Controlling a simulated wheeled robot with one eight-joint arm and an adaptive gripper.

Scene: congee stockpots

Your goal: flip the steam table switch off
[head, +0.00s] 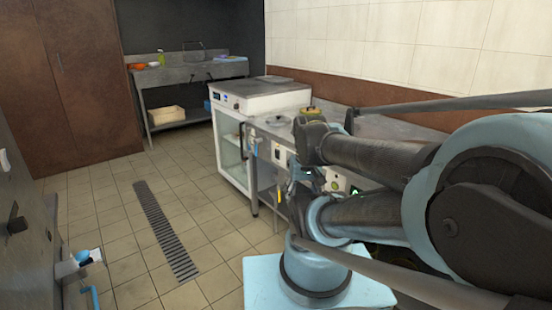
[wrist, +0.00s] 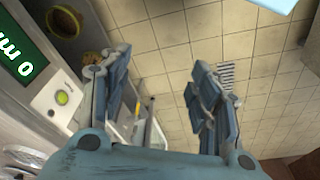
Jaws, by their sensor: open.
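The steam table's metal front shows in the head view behind my arm, with a pale control panel (head: 280,155) and a green-lit spot (head: 354,190) on it. In the wrist view a pale panel with a round green-lit button or switch (wrist: 62,98) is to the left of my gripper, beside a green display (wrist: 22,65) with white characters. I cannot tell which control is the steam table switch or its position. My gripper (wrist: 160,68) is open and empty, its fingers apart over the floor, to the right of the panel and not seen touching it. In the head view my arm partly covers it.
A white glass-fronted cabinet (head: 231,150) stands left of the steam table. A sink counter (head: 190,72) is at the back. The tiled floor has a drain grate (head: 165,230) and is clear. A grey unit (head: 25,225) stands at the left edge.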

